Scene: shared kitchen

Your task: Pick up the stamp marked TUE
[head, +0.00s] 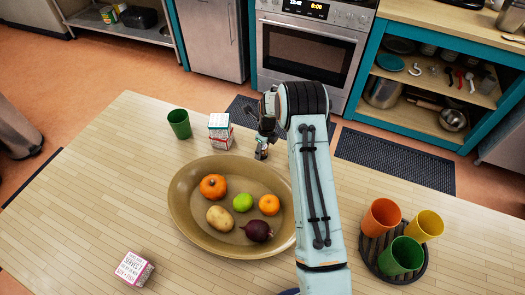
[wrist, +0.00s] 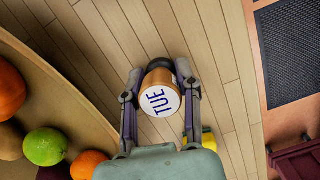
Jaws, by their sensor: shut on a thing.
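The stamp marked TUE (wrist: 158,101) shows in the wrist view, with a white round end lettered in blue and a tan-brown body. My gripper (wrist: 160,84) has one finger on each side of the stamp and is shut on it. In the head view my gripper (head: 262,152) points down just beyond the far right rim of the big bowl. The stamp is small and mostly hidden there. I cannot tell whether it touches the table.
The brown bowl (head: 186,224) holds fruit and vegetables. A green cup (head: 179,124) and stacked boxes (head: 220,131) stand left of my gripper. Another box (head: 134,268) lies near the front. Several cups stand on a dark round rack (head: 373,250) at right. A yellow thing (wrist: 207,138) shows beside my right finger.

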